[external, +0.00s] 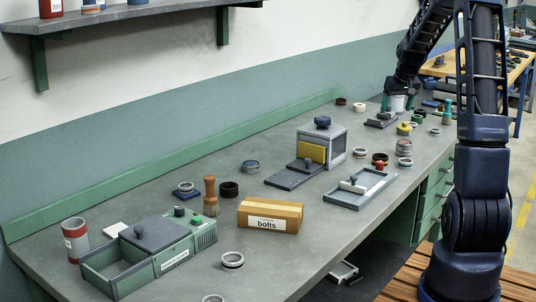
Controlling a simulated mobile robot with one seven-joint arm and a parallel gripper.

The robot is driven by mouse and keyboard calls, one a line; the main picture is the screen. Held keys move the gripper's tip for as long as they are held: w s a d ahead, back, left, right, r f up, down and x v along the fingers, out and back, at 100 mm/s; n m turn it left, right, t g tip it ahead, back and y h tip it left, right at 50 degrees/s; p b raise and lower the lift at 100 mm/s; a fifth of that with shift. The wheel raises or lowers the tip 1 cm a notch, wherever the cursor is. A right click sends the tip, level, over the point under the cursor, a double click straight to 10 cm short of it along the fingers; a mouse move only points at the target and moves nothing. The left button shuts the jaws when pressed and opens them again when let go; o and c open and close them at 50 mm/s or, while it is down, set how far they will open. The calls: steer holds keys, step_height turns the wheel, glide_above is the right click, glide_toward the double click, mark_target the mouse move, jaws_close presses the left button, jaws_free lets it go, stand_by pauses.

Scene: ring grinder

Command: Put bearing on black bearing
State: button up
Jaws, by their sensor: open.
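Several ring-shaped parts lie on the grey workbench, and I cannot tell which one the task means by bearing. A black ring (229,189), possibly the black bearing, lies flat near the bench middle with nothing on it. Silver rings lie at the front (232,260), left of the grey box (250,167) and right of it (360,153). Another dark ring (380,159) has a red and yellow part at it. My gripper (397,104) is at the far right end of the bench, pointing down and open, with green fingers. A pale cylindrical thing shows between or behind the fingers; contact is unclear.
A cardboard bolts box (270,216), a wooden-handled brush (210,197), a grey box with a yellow panel (321,146) and a shallow tray (334,199) stand mid-bench. A green-grey bin unit (118,281) and red-white can (75,241) are at left. The rear-left bench strip is clear.

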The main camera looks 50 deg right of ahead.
steer(key=a+r+n, duration=0.1)
steer(key=a+r, duration=0.3)
steer(key=a, duration=0.7)
steer(key=a+r+n, duration=0.2)
steer(key=a+r, duration=0.2)
steer(key=a, duration=0.7)
steer(key=a+r+n, duration=0.1)
steer(key=a+r, duration=0.4)
steer(key=a, duration=0.6)
steer(key=s+a+n+t+y, duration=0.1)
steer(key=s+a+n, duration=0.3)
steer(key=s+a, duration=1.5)
steer(key=a+y, duration=0.1)
steer(key=a, duration=0.2)
steer(key=shift+f+y, duration=0.15)
steer(key=shift+y, duration=0.25)
